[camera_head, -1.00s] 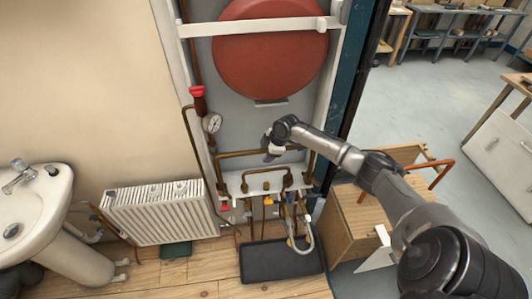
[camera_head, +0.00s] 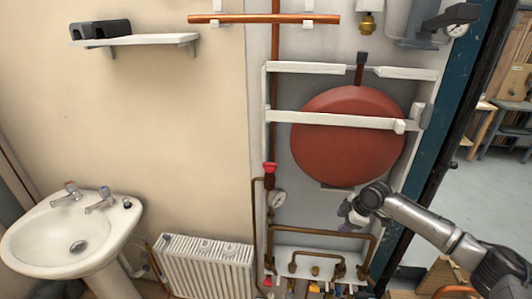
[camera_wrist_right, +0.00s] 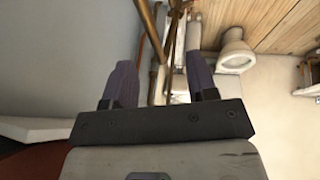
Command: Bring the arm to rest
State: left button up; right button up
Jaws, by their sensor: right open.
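My right arm comes in from the lower right in the head view. Its gripper (camera_head: 350,212) hangs in front of the pipework, just below the red round tank (camera_head: 350,140). In the right wrist view, the two purple-grey fingers of the right gripper (camera_wrist_right: 163,85) stand well apart with nothing between them. Copper pipe and pale fittings show beyond them. My left gripper does not show in either view.
A pressure gauge (camera_head: 278,199) and a red valve handle (camera_head: 269,169) are left of the gripper. Copper pipes (camera_head: 330,232) run below it. A white bar (camera_head: 335,119) crosses the tank. A radiator (camera_head: 207,268) and a washbasin (camera_head: 70,238) stand at left.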

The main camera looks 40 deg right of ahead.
jog(key=s+a+f+m+t+h, duration=0.1)
jog(key=s+a+f+m+h, duration=0.15)
jog(key=a, duration=0.75)
jog(key=s+a+f+m+t+h, duration=0.15)
jog(key=s+a+h, duration=0.25)
jog(key=a, duration=0.6)
jog(key=s+a+f+m+g+y, duration=0.1)
jog(key=s+a+f+g+y, duration=0.2)
jog(key=s+a, duration=0.65)
jog(key=s+a+f+m+g+y, duration=0.1)
jog(key=s+a+f+m+y, duration=0.15)
jog(key=s+a+f, duration=0.45)
notch_tip(320, 180, up, 34)
jog(key=s+a+p, duration=0.1)
jog(key=a+p, duration=0.1)
jog(key=p, duration=3)
jog(key=shift+a+n, duration=0.3)
jog(key=shift+n, duration=0.15)
